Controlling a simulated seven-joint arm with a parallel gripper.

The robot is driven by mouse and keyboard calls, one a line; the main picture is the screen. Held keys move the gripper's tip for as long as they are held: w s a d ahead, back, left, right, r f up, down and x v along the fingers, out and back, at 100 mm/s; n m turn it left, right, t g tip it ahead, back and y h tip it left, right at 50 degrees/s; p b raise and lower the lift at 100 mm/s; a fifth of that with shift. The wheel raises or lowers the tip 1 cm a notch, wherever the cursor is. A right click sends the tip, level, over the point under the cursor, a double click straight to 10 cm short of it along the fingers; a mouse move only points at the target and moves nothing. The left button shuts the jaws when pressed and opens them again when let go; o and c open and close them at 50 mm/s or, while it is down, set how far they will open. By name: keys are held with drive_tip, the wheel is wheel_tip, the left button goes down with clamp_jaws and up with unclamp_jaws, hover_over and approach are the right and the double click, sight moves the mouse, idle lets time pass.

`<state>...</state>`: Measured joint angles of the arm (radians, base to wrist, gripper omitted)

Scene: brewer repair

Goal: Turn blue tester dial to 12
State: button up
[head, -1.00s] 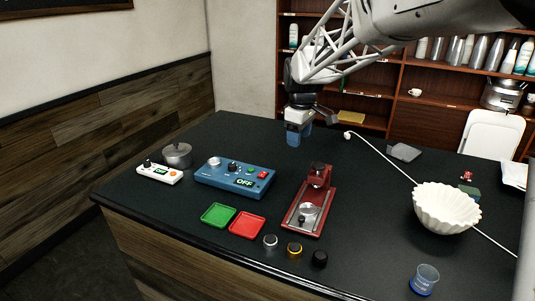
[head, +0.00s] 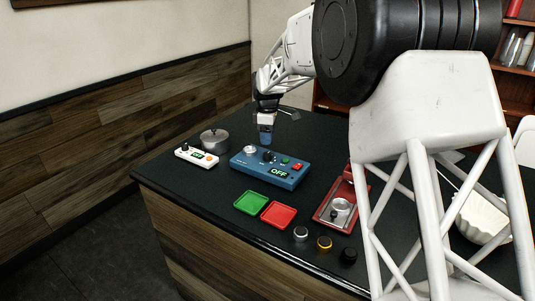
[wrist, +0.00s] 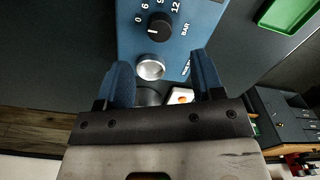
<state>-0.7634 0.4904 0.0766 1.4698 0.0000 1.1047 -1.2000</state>
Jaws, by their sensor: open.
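The blue tester (head: 270,168) stands on the dark counter, with an OFF display, a red and a green button and a silver round port (head: 250,149). A white mark on the dial points away from the 12, toward the left. My gripper (head: 265,140) is above the tester's back edge. In the wrist view my open gripper (wrist: 165,78) has its blue fingers apart, with the silver port between and beyond them, touching nothing visible.
A white device (head: 196,155) and a metal pot (head: 214,139) stand left of the tester. Green (head: 252,202) and red (head: 279,215) trays lie in front. A red stand (head: 342,203) is to the right, and several knobs (head: 324,243) line the front edge.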

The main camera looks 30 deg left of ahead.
sight(267, 153)
drive_tip(key=shift+f, duration=0.1)
idle(0.3)
drive_tip(key=shift+f, duration=3.85)
drive_tip(key=c, duration=0.9)
